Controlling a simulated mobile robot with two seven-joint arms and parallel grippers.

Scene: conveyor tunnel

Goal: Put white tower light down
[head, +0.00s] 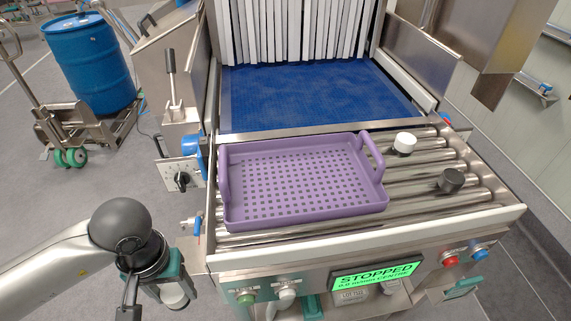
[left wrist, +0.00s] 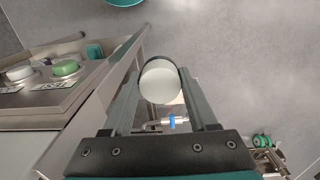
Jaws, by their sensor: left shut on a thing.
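My left gripper (head: 174,298) is at the lower left of the head view, to the left of the conveyor's front panel. It is shut on the white tower light (left wrist: 160,83), a round white piece with a dark rim seen end-on between the two fingers in the left wrist view. In the head view only a small part of the white tower light (head: 175,296) shows below the gripper. It is held over the floor side, clear of the rollers. My right gripper is not in view.
A purple perforated tray (head: 226,196) sits on the conveyor rollers (head: 480,190). A white-topped cylinder (head: 404,143) and a black cylinder (head: 451,180) stand to its right. A green display (head: 376,274) reads STOPPED. A switch box (head: 181,174) juts out on the left.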

